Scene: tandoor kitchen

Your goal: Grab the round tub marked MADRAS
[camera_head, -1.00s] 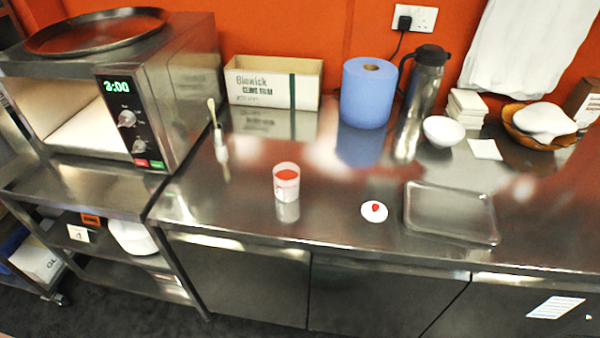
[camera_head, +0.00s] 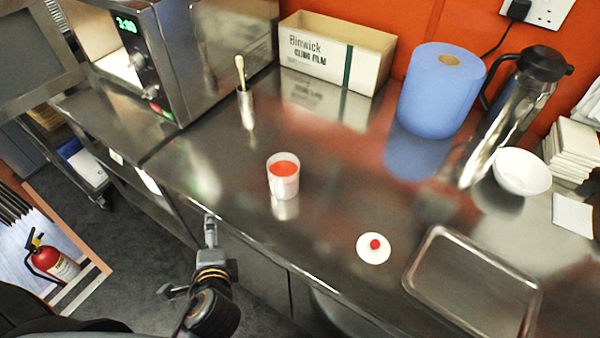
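A small round white tub (camera_head: 283,182) stands upright and open on the steel counter, with orange-red contents at its top. No marking on it can be read from here. A white round lid with a red knob (camera_head: 373,249) lies on the counter to its right, apart from it. My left gripper (camera_head: 210,229) shows at the lower left, by the counter's front edge. It is apart from the tub, to its lower left in the picture. Its fingers are seen nearly edge-on, so its opening is unclear. My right gripper is not in view.
A steel holder with a brush (camera_head: 245,105) stands behind the tub, to its left. A shallow metal tray (camera_head: 473,290) lies to the right. The cling film box (camera_head: 335,55), blue paper roll (camera_head: 438,90), steel flask (camera_head: 508,118) and white bowl (camera_head: 521,172) stand farther back. Counter around the tub is clear.

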